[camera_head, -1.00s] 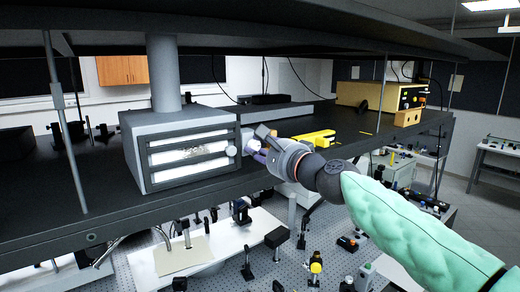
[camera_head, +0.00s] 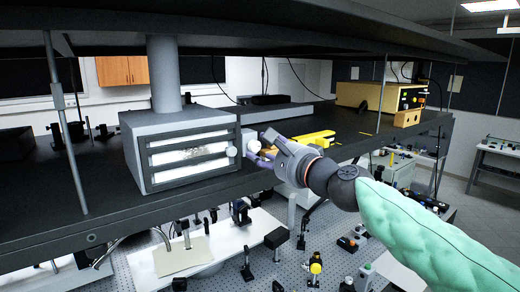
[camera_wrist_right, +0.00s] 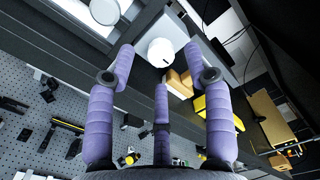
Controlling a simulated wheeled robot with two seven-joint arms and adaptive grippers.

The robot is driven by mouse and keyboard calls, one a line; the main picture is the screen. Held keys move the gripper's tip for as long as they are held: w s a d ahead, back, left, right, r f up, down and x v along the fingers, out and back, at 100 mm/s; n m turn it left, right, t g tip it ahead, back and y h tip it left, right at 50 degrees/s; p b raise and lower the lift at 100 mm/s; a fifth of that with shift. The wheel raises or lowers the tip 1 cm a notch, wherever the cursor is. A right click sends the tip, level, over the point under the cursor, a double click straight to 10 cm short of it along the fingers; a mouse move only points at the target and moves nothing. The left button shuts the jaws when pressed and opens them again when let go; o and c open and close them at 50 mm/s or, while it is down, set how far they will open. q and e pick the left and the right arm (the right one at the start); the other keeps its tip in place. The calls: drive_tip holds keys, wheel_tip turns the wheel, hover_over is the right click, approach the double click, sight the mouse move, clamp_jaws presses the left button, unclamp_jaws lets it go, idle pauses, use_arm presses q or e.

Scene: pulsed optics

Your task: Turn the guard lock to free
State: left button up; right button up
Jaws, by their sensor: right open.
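A white round knob (camera_head: 254,147), which looks like the guard lock, sits on a small light grey box (camera_head: 245,137) at the right side of the grey furnace-like unit (camera_head: 188,150). The right wrist view shows the knob (camera_wrist_right: 160,52) face on, with a small mark at its edge; I cannot read its setting. My right gripper (camera_head: 264,154) is just right of the knob, open and empty. In the right wrist view its purple fingers (camera_wrist_right: 160,66) are spread, with the knob between and beyond the upper fingertips, apparently apart from it. My left gripper is not in view.
Another white knob (camera_head: 231,151) is on the unit's front. An orange-yellow block (camera_wrist_right: 180,83) lies close beside the lock box, and a yellow bracket (camera_head: 313,138) lies further right on the dark shelf (camera_head: 100,205). A yellow instrument (camera_head: 380,97) stands at the back right.

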drive_tip(key=v, duration=0.9)
drive_tip(key=shift+s, duration=0.2)
drive_tip(key=shift+d, duration=0.1)
